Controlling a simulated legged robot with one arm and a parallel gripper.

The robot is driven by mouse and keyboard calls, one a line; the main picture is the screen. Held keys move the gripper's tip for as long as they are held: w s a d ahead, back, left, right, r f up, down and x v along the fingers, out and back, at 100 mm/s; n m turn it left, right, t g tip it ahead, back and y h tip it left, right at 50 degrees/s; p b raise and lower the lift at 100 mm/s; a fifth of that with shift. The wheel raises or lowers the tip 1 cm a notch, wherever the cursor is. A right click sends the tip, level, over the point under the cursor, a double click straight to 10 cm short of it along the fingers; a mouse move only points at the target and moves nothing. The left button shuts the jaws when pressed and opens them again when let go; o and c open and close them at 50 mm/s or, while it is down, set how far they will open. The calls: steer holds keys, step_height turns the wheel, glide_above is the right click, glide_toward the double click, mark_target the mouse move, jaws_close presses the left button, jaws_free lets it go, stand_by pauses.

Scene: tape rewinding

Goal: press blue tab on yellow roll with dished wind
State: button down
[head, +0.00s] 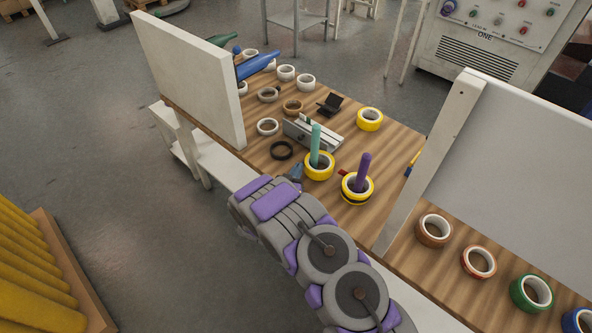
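One yellow roll (319,174) sits around a teal upright post on the wooden table. A second yellow roll (352,196), with a dark band on its side, sits around a purple upright post just right of it. A third yellow roll (369,119) lies flat farther back, with no post. Which roll has the dished wind is too small to tell. My arm reaches in from the bottom, and its far end is at the table's front edge, left of the posts. A small blue-grey part shows there beside the teal-post roll; I cannot tell whether it is my gripper or a tab.
A grey metal device (312,134) stands behind the posts, with a black holder (330,104) behind it. White panels (190,75) rise at the left and right (500,160). White and brown rolls (267,127) and a black ring (281,151) lie left; coloured rolls (531,293) lie right.

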steer(key=shift+d, duration=0.2)
steer(key=c, duration=1.3)
jaws_free()
steer(key=shift+f, duration=0.1)
steer(key=p+v, duration=0.1)
steer(key=v, duration=0.4)
steer(key=p+v, duration=0.1)
steer(key=v, duration=0.5)
steer(key=p+v, duration=0.1)
steer(key=v, duration=0.5)
steer(key=shift+s+a+f, duration=0.1)
steer(key=shift+a, duration=0.3)
